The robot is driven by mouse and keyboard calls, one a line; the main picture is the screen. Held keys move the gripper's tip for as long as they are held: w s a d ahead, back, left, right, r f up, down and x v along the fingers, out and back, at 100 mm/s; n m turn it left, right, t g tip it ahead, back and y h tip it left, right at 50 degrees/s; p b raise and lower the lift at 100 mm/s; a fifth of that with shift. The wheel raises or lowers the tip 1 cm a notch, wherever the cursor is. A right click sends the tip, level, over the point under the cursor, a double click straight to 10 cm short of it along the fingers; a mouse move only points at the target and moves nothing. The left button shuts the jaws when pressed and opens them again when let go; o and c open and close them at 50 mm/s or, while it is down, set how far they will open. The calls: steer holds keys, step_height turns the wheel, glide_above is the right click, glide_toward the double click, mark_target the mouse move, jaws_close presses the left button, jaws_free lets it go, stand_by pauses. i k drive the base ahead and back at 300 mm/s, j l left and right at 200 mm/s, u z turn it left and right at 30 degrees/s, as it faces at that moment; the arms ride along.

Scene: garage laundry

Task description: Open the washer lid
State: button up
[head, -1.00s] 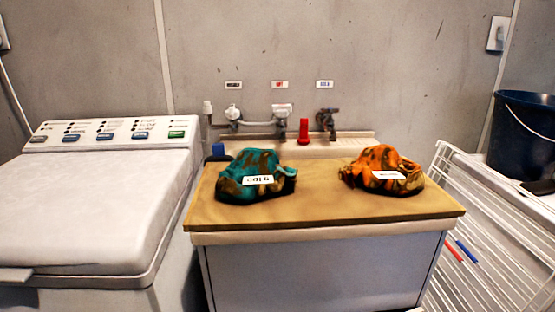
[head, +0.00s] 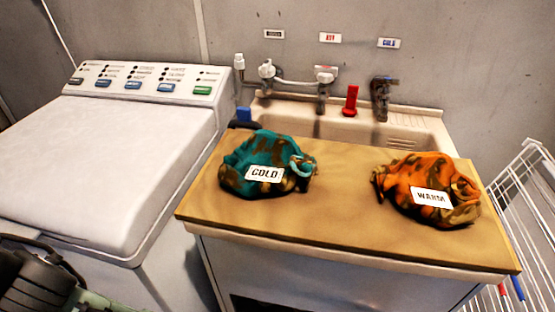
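The white top-load washer (head: 195,165) stands at the left in the head view. Its flat white lid (head: 100,165) is shut. The lid's front left part is cut off by the picture edge and by a dark part of my arm at the lower left. The control panel (head: 150,82) with several buttons runs along the washer's back. My gripper's fingers do not show, so I cannot see its state or its distance from the lid.
A sink cabinet stands right of the washer, with a wooden board (head: 340,215) over its front. A teal bag (head: 265,165) labelled COLD and an orange bag (head: 430,190) labelled WARM lie on it. Taps (head: 325,85) stand behind. A white wire rack (head: 530,200) is at the right.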

mark_target(78, 156)
steer(key=u, duration=1.3)
steer(key=j, duration=0.35)
